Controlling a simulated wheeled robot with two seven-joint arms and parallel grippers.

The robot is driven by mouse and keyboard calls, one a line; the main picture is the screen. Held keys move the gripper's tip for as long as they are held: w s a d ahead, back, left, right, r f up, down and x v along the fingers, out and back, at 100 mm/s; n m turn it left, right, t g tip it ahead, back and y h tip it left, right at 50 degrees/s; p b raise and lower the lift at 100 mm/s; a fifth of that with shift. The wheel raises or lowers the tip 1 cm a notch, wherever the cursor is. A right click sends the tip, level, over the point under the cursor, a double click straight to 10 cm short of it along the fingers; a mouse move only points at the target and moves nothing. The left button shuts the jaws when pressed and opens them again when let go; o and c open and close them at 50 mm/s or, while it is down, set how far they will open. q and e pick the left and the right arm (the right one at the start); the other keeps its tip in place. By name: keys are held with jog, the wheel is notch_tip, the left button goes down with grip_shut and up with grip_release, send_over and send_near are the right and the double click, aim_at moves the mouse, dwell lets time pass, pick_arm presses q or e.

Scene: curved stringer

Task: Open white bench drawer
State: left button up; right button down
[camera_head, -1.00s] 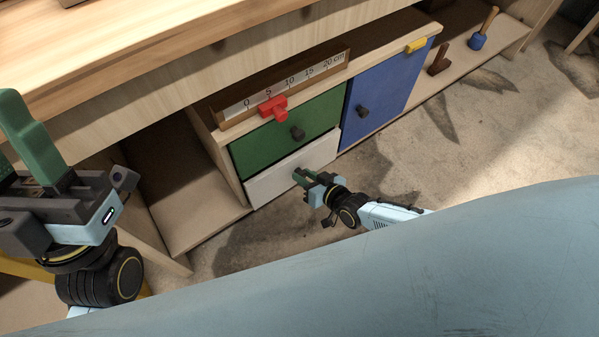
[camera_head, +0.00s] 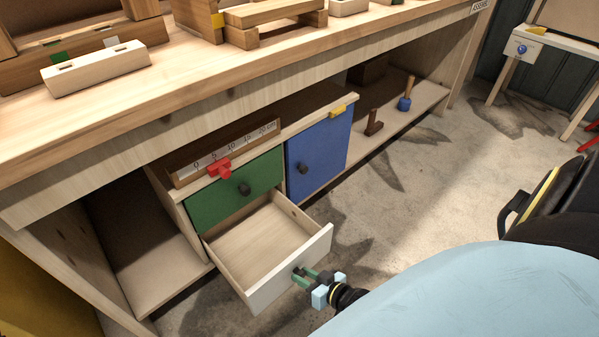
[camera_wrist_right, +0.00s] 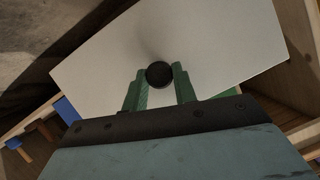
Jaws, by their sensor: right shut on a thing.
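The white bench drawer (camera_head: 292,272) is pulled well out from under the green drawer (camera_head: 236,201) in the head view, and its wooden inside looks empty. My right gripper (camera_head: 303,273) is at the drawer's front and shut on its dark knob. In the right wrist view the round black knob (camera_wrist_right: 159,74) sits between the two green fingertips, against the white drawer front (camera_wrist_right: 215,45). My left gripper does not show in the head view now.
A blue door (camera_head: 320,155) with a dark knob stands right of the drawers. A ruler with a red slider (camera_head: 220,168) lies above the green drawer. The bench top (camera_head: 185,75) overhangs them. Bare floor (camera_head: 430,200) lies to the right.

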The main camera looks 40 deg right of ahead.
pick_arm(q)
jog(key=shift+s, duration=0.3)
pick_arm(e)
jog(key=shift+s+d, duration=0.1)
jog(key=shift+s, duration=0.15)
jog(key=c, duration=1.1)
grip_release()
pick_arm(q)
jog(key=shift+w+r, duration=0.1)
pick_arm(e)
jog(key=shift+r, duration=0.1)
